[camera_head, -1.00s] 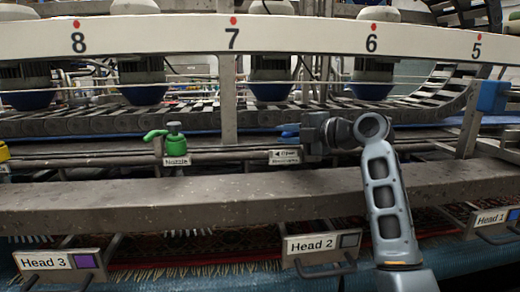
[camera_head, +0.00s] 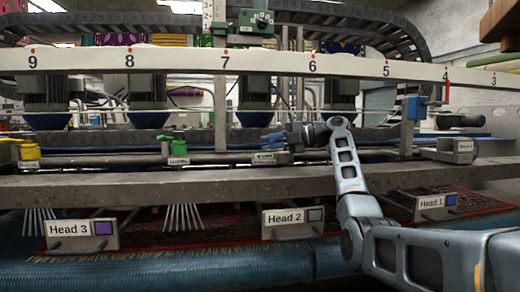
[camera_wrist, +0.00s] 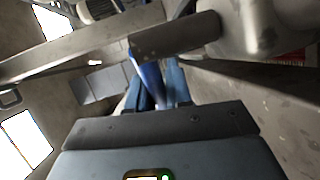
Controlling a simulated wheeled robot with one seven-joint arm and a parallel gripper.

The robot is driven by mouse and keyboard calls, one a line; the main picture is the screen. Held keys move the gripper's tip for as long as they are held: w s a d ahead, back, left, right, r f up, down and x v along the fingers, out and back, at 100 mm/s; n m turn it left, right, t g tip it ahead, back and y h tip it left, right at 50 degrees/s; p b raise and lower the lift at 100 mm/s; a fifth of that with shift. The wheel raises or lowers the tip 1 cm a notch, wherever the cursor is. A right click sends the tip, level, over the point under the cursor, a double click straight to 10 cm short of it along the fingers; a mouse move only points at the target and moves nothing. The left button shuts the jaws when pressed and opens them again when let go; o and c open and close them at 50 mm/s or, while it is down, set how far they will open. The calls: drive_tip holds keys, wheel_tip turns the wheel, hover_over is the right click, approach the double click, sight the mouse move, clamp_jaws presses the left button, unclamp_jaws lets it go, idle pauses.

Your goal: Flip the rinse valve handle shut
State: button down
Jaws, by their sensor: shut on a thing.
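The blue rinse valve handle (camera_head: 272,137) shows beside the pipe, just left of my gripper, above a small white label (camera_head: 264,158) with an arrow. My gripper (camera_head: 290,138) is at the handle. In the wrist view the blue handle (camera_wrist: 151,82) runs between the two fingers of my gripper (camera_wrist: 156,88), which are shut on it. A grey pipe (camera_wrist: 175,36) crosses just beyond the fingers. The handle's far end and the valve body are partly hidden, and I cannot tell its exact angle.
A white numbered rail (camera_head: 180,61) spans above. A green valve handle (camera_head: 172,142) and a yellow one (camera_head: 22,146) stand to the left. A blue box (camera_head: 416,108) is at the right.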

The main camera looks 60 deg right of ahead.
drive_tip(key=shift+s+f, duration=0.15)
drive_tip(key=shift+f, duration=0.1)
idle(0.3)
drive_tip(key=c, duration=1.1)
unclamp_jaws()
drive_tip(key=shift+r, duration=0.1)
drive_tip(key=shift+r, duration=0.15)
